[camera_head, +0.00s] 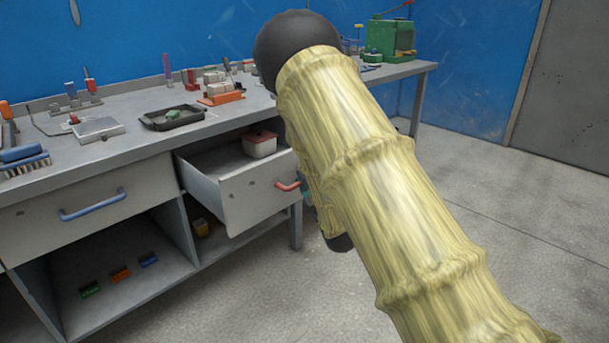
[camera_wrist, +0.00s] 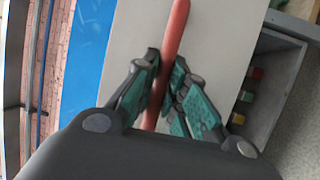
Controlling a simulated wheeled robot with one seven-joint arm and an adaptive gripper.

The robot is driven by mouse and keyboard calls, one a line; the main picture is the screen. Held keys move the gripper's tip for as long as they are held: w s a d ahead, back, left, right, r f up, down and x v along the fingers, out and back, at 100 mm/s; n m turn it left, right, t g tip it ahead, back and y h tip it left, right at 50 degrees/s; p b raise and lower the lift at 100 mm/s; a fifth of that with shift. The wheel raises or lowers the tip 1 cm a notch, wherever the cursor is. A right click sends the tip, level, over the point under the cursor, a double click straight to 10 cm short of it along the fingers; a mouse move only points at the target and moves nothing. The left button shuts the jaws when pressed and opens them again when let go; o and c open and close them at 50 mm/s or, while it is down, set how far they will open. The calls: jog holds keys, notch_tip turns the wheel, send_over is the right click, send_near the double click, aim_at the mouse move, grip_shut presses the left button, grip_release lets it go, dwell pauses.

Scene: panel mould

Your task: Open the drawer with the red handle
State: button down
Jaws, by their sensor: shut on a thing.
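The drawer (camera_head: 246,199) with the red handle is pulled part way out of the workbench, with a white container with a red lid (camera_head: 260,144) inside it. The red handle (camera_head: 288,186) shows at the right of the drawer front in the head view. It also shows in the wrist view (camera_wrist: 177,28), running between the fingers. My gripper (camera_wrist: 167,80) is shut on the red handle, with a green-padded finger on each side. In the head view my arm hides most of the gripper and the right end of the handle.
A second drawer with a blue handle (camera_head: 92,205) is shut at the left. Small coloured blocks (camera_head: 120,273) lie on the open shelf below. The benchtop holds a black tray (camera_head: 173,117) and several tools. The floor (camera_head: 260,300) before the open drawer looks clear.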

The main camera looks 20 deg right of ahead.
jog(key=shift+s+d+f, duration=0.1)
jog(key=shift+s+d, duration=0.15)
jog(key=shift+s, duration=0.45)
jog(key=shift+s+d, duration=0.25)
jog(key=shift+s, duration=0.45)
jog(key=c, duration=1.5)
grip_release()
jog(key=shift+o, duration=0.2)
jog(key=s+f, duration=0.2)
jog(key=s, duration=0.9)
jog(key=shift+s+d, duration=0.15)
jog(key=shift+s, duration=0.25)
jog(key=shift+f, duration=0.1)
